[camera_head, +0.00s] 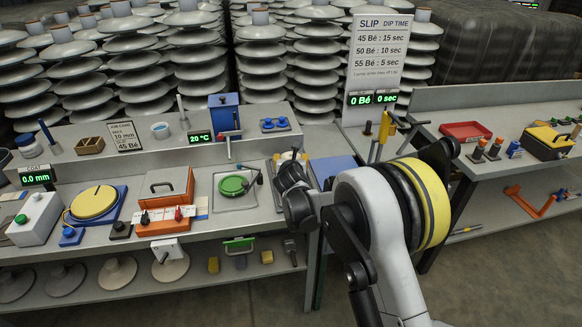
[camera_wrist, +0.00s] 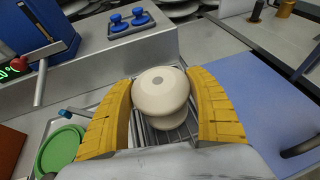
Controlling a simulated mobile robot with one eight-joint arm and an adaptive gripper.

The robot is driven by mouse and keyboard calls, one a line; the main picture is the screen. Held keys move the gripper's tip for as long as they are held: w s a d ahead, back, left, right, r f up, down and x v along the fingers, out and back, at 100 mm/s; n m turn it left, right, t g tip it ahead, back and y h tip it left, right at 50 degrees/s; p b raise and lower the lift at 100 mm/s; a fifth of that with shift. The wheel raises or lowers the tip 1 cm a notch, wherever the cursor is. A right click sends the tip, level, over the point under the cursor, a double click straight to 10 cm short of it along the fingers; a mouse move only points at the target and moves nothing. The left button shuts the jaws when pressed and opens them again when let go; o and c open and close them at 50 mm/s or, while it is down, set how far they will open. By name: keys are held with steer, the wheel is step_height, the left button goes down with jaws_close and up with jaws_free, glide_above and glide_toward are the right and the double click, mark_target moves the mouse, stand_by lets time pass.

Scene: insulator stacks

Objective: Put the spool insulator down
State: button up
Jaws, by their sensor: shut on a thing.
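The spool insulator (camera_wrist: 165,103) is cream-white with a round top and a small grey spot in its middle. It shows in the wrist view between the two yellow fingers of my gripper (camera_wrist: 160,79), which is shut on it from both sides. Below it is a grey wire rack (camera_wrist: 150,136). The insulator looks upright, but I cannot tell whether its base touches the rack.
A green disc (camera_wrist: 62,150) is at the left. Blue knobs (camera_wrist: 130,20) on a plate and a blue press (camera_head: 224,112) stand on the raised ledge behind. The bench also holds an orange box (camera_head: 165,188).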

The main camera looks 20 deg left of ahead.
step_height(320, 180, down, 2)
steer(key=shift+w+f+b, duration=0.1)
steer(key=shift+f+b, duration=0.05)
steer(key=shift+b, duration=0.2)
steer(key=o, duration=1.5)
steer(key=shift+c, duration=0.2)
steer(key=p+v, duration=0.3)
steer(key=v, duration=0.9)
steer(key=shift+p, duration=0.3)
steer(key=shift+d, duration=0.1)
